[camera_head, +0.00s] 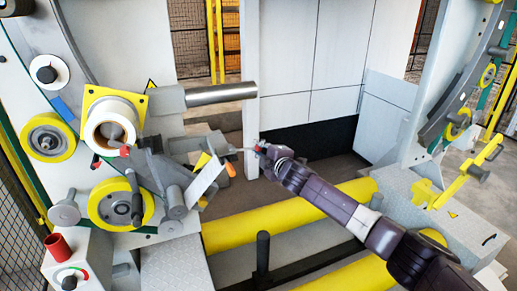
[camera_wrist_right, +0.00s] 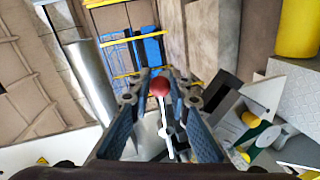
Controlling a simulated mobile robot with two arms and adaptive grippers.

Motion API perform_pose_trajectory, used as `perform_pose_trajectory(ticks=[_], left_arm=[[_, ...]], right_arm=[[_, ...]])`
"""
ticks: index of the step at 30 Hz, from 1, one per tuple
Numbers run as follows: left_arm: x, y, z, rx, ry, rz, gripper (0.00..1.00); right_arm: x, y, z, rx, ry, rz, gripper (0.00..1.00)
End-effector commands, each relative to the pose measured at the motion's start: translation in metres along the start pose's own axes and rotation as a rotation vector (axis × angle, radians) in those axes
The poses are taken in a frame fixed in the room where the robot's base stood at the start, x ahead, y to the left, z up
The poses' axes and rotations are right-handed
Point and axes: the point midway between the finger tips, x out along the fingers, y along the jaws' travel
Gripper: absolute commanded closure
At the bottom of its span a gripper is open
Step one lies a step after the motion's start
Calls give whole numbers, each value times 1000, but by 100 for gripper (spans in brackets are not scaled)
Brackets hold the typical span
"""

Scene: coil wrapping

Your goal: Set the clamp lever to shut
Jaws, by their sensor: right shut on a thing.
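The clamp lever (camera_wrist_right: 164,130) is a thin pale rod with a red ball knob (camera_wrist_right: 160,86) at its end. In the right wrist view the knob sits between the two fingers of my right gripper (camera_wrist_right: 160,92), which is shut on it. In the head view my right arm reaches in from the lower right, and the right gripper (camera_head: 262,148) is at the rod's right end, beside the grey mechanism on the left machine. The fingers hide most of the knob there. My left gripper is not in view.
A white roll (camera_head: 108,125) on a yellow plate and a metal bar (camera_head: 220,93) stand close to the lever. Yellow rollers (camera_head: 285,215) lie below my right arm. A control box with a red cup (camera_head: 58,246) is at lower left. A second machine frame stands at right.

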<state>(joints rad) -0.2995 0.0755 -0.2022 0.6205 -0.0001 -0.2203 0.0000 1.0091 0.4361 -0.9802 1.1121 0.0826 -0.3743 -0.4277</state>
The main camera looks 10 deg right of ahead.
Motion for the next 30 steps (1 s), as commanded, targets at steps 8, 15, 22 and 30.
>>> perform_pose_trajectory(ticks=[8,15,22,30], left_arm=[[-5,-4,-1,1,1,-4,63],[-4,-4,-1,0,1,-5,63],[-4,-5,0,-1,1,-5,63],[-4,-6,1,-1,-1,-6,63]], right_arm=[[-1,1,-1,-45,-10,-3,100],[-1,1,-1,-47,-10,-3,100],[-1,2,-1,-46,-9,-2,71],[-1,2,-1,-44,-9,-1,66]])
